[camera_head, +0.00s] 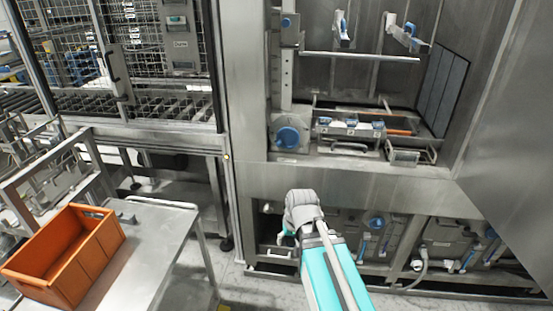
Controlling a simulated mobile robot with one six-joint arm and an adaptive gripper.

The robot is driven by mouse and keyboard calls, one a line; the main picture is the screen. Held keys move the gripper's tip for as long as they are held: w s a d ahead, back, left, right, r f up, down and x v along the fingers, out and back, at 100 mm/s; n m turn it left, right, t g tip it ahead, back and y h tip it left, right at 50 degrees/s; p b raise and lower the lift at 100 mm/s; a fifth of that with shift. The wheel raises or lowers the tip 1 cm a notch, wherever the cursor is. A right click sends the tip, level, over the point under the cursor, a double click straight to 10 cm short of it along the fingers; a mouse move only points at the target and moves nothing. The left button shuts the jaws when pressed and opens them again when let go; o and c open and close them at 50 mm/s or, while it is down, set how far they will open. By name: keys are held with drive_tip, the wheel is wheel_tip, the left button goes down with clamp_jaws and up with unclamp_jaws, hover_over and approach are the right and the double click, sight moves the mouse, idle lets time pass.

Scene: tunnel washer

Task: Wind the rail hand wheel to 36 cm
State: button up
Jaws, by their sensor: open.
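A blue round knob (287,137), which looks like the rail hand wheel, sits on a pale round plate at the lower left of the steel bay. Above it stands an upright strip with marks or holes (287,82); no figures on it can be read. A bright horizontal rail (360,57) runs right from the strip, with a smaller blue knob (287,22) near the strip's top. My arm reaches up from the bottom, and its grey joint is below the bay, apart from the wheel.
A shelf in the bay holds a tray with blue and white parts (350,124). An orange crate (62,262) stands on a steel table (150,235) at left. Pipes and blue valves (375,223) fill the open space below the bay. A mesh cage (150,45) stands at upper left.

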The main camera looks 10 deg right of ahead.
drive_tip(key=w+a+r+m+t+y+b, duration=0.1)
drive_tip(key=w+a+t+y+b, duration=0.35)
drive_tip(key=w, duration=0.85)
drive_tip(key=m+t+h+b, duration=0.6)
drive_tip(key=m+t+h, duration=0.55)
drive_tip(key=m, duration=0.95)
approach(279, 144)
drive_tip(key=shift+w+g, duration=0.3)
drive_tip(key=shift+w, duration=0.45)
drive_tip(key=shift+w+d, duration=0.1)
drive_tip(key=shift+x, duration=4.9)
drive_tip(key=shift+f, duration=0.1)
